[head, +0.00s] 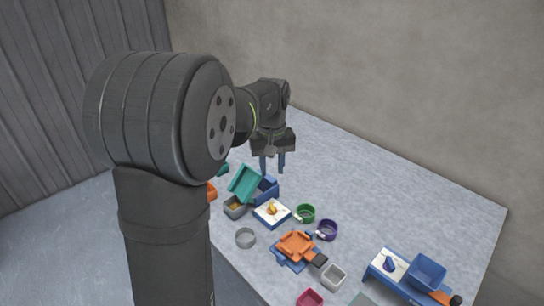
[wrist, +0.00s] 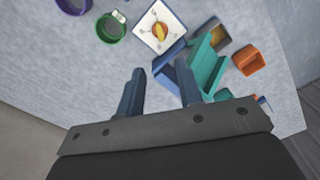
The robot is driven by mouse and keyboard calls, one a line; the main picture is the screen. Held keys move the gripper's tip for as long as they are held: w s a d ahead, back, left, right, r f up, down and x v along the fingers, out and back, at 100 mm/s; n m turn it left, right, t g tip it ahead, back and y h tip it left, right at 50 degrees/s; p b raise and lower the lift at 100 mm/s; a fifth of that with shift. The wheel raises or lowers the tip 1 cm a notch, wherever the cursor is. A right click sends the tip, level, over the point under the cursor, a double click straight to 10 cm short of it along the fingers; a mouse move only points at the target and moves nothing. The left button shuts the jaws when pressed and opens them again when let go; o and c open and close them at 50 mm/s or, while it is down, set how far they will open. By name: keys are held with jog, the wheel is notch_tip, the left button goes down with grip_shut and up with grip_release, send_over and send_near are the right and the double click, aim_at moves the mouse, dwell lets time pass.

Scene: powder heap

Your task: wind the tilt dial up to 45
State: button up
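A white dial plate with a yellow-orange knob (head: 272,209) lies on the table next to a teal tray (head: 245,183) that is tilted on a blue stand (head: 266,188). In the wrist view the dial (wrist: 160,27) shows a scale and its knob, but the numbers are too small to read. A second white dial with a blue knob (head: 389,264) sits on a blue device at the right. My gripper (head: 273,166) is open and empty, fingers down, above the table behind the tilted tray.
A grey box with yellowish powder (head: 235,208) stands below the teal tray. Green (head: 305,213) and purple (head: 327,230) cups stand right of the yellow-knobbed dial. The table's back right is clear.

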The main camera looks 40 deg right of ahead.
aim_at(272, 206)
jog(key=shift+r, duration=1.7)
notch_tip(272, 206, down, 18)
jog(key=shift+r, duration=0.25)
